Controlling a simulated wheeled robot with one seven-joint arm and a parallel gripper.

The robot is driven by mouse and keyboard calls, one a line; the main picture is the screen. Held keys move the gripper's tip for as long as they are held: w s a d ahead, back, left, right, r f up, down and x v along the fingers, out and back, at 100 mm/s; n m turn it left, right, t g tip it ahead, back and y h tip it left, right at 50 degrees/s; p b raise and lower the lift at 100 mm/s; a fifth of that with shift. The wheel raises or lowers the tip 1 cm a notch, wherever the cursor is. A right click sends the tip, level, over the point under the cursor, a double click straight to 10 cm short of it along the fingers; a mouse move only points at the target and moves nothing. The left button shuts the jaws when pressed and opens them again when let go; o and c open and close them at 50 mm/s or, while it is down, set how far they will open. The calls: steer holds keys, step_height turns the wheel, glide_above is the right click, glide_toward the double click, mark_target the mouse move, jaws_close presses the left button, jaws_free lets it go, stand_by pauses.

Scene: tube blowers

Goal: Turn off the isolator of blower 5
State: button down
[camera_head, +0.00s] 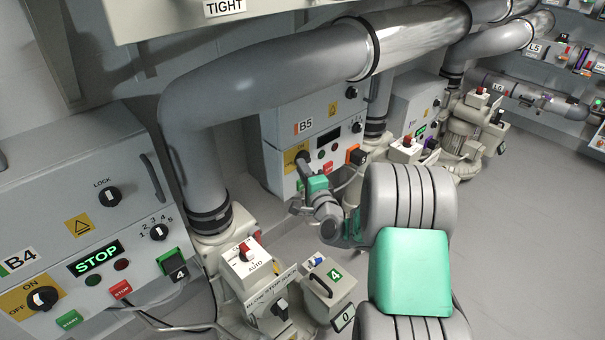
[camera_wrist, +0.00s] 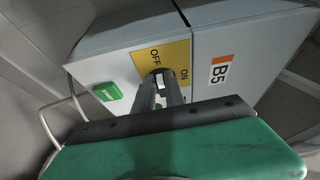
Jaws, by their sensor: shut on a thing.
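The blower 5 cabinet (camera_head: 317,110), labelled B5, stands mid-picture in the head view behind the big grey pipe. Its isolator plate (camera_head: 291,156) is yellow, on the lower left of the front. In the wrist view the yellow plate (camera_wrist: 149,56) reads OFF and ON, and the B5 label (camera_wrist: 219,71) is to its right. My gripper (camera_wrist: 160,82) is shut on the isolator knob at the plate. The fingers hide most of the knob, so I cannot tell which mark it points to.
A green start button (camera_wrist: 107,91) is beside the plate, with a pale cable further left. The B4 cabinet (camera_head: 70,205) stands at near left with its display reading STOP. Open grey floor (camera_head: 530,230) lies at right.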

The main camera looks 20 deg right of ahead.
steer(key=shift+f, duration=0.1)
steer(key=c, duration=1.4)
jaws_free()
steer(key=s, duration=0.8)
